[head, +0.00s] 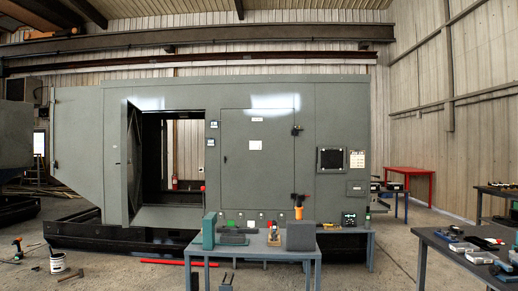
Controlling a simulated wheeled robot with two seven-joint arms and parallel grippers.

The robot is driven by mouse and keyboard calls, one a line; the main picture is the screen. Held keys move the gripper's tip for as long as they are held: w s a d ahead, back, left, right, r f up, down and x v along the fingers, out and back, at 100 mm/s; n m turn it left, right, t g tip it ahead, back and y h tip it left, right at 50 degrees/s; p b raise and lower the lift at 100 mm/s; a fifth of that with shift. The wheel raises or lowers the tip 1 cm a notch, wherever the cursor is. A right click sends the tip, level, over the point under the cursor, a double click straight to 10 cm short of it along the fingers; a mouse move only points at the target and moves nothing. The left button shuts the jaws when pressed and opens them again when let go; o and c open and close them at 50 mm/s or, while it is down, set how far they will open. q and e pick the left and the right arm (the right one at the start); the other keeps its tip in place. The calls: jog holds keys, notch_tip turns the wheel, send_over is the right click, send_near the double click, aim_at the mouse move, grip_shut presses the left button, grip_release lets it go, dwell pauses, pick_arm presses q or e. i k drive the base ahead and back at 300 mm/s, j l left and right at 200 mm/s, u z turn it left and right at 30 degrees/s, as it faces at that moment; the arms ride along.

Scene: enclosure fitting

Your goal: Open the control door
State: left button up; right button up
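A large grey-green enclosure (200,92) stands across the middle of the head view. A closed flat door (258,180) with small white labels and a dark latch (297,131) at its right edge is in its front. To the right are a dark screen panel (330,160) and a small closed cover (356,188). I cannot tell for certain which of these is called the control door. To the left, a tall doorway (172,150) is open, with a door leaf (134,160) swung out at its left side. Neither of my grippers is in view.
A grey-blue workbench (262,252) with blocks and an orange-handled tool (298,208) stands before the enclosure. A dark table (450,250) with tools is at the right. Floor between the tables is clear.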

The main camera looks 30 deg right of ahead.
aim_at(257, 146)
jog(key=i, duration=0.6)
jog(key=i+l+u, duration=0.1)
jog(key=i, duration=0.5)
jog(key=i+l, duration=0.1)
jog(key=i, duration=0.5)
jog(key=i+l+u, duration=0.1)
jog(key=i, duration=0.5)
jog(key=i+z, duration=0.1)
jog(key=i, duration=0.5)
jog(key=i+z, duration=0.15)
jog(key=i, duration=0.4)
jog(key=i+j+z, duration=0.1)
jog(key=i, duration=0.5)
jog(key=i+j+z, duration=0.1)
jog(key=i+j, duration=0.15)
jog(key=i, duration=0.3)
jog(key=i+j+z, duration=0.1)
jog(key=i, duration=0.45)
jog(key=i+l+z, duration=0.2)
jog(key=i+z, duration=0.25)
jog(key=i, duration=0.65)
jog(key=i+j+z, duration=0.2)
jog(key=i+z, duration=0.25)
jog(key=i, duration=0.65)
